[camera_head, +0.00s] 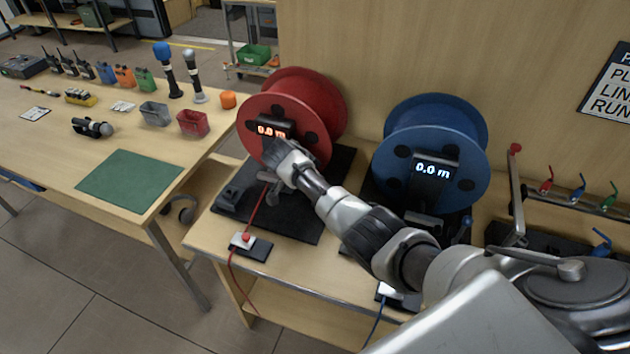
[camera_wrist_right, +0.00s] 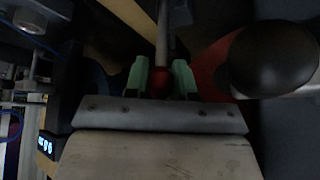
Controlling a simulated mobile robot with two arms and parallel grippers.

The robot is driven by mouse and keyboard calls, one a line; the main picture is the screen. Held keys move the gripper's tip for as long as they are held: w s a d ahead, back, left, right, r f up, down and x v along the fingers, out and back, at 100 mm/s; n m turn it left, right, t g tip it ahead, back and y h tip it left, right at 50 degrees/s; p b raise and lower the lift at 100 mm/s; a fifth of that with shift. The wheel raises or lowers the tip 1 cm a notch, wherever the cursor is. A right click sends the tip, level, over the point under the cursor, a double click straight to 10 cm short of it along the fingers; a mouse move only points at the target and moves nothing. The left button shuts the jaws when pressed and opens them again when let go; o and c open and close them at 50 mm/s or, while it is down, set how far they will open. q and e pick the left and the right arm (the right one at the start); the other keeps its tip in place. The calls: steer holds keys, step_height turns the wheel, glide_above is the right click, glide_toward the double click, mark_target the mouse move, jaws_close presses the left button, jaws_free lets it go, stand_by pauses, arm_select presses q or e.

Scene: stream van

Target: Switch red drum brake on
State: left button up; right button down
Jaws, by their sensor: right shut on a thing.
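The red drum (camera_head: 318,88) stands on a black base (camera_head: 310,225) on the bench, and its display reads 0.0 m. My right gripper (camera_head: 277,172) is in front of the drum's face, below the display. In the right wrist view, its green fingertips (camera_wrist_right: 160,78) are shut on a small red knob (camera_wrist_right: 160,82) at the end of a grey rod (camera_wrist_right: 162,40). This looks like the brake lever; its setting cannot be told, and the gripper hides it in the head view. My left gripper is not in view.
A blue drum (camera_head: 437,135) stands to the right, behind my right arm. A round black knob (camera_wrist_right: 272,57) is close beside the fingers in the right wrist view. A red cable runs down to a small box (camera_head: 243,240) at the front edge. A table with radios and microphones is at left.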

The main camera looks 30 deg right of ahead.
steer(key=c, duration=0.9)
jaws_free()
steer(key=b+v, duration=0.1)
steer(key=v, duration=1)
steer(key=shift+w+f, duration=0.1)
